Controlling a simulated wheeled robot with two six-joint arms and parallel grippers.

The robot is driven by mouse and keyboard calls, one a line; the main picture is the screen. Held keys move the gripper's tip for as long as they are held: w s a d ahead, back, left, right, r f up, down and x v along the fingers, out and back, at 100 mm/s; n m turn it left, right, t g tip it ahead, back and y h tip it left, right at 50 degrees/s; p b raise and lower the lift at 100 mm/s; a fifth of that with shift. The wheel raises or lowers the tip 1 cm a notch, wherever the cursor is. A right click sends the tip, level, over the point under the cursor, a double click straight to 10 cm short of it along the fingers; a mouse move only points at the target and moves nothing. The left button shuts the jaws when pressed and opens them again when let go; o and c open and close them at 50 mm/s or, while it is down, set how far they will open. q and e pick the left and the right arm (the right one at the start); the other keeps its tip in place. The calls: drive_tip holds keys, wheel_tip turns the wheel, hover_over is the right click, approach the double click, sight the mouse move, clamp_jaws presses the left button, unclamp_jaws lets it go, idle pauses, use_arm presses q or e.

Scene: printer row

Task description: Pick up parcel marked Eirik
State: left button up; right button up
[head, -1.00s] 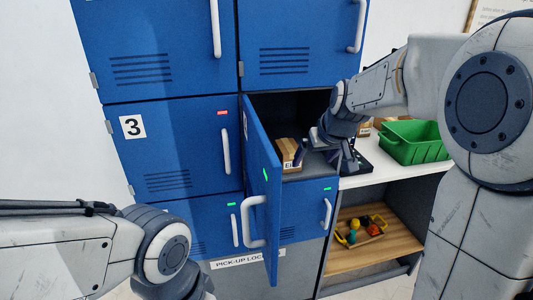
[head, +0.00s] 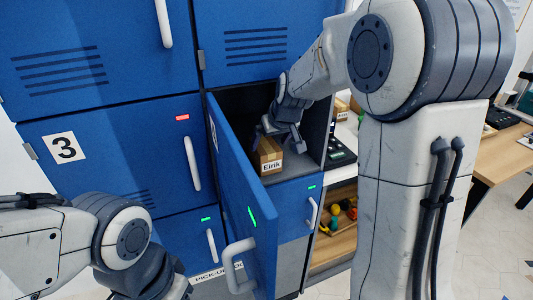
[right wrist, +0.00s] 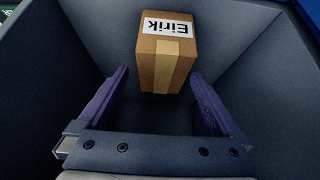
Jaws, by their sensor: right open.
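The parcel marked Eirik (head: 268,157) is a small brown box with a white name label. It stands inside the open locker compartment (head: 300,175). In the right wrist view the parcel (right wrist: 168,62) lies ahead between the lines of the two fingers, label upside down. My right gripper (head: 280,138) reaches into the compartment beside and above the parcel. In the right wrist view its fingers (right wrist: 160,92) are apart, with nothing held between them. My left arm is at the lower left of the head view; its fingers are not visible.
The open blue locker door (head: 240,200) with a white handle stands just left of the compartment. Closed lockers, one numbered 3 (head: 63,148), surround it. A shelf with colourful items (head: 338,215) is at the right, and a wooden desk (head: 500,155) stands at the far right.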

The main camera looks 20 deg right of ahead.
sight(266, 145)
drive_tip(key=x, duration=0.5)
drive_tip(key=shift+w+a, duration=0.1)
drive_tip(key=shift+a, duration=0.15)
drive_tip(key=c, duration=1.4)
drive_tip(key=shift+o, duration=0.2)
drive_tip(key=shift+r+p, duration=0.15)
drive_tip(key=shift+p, duration=0.2)
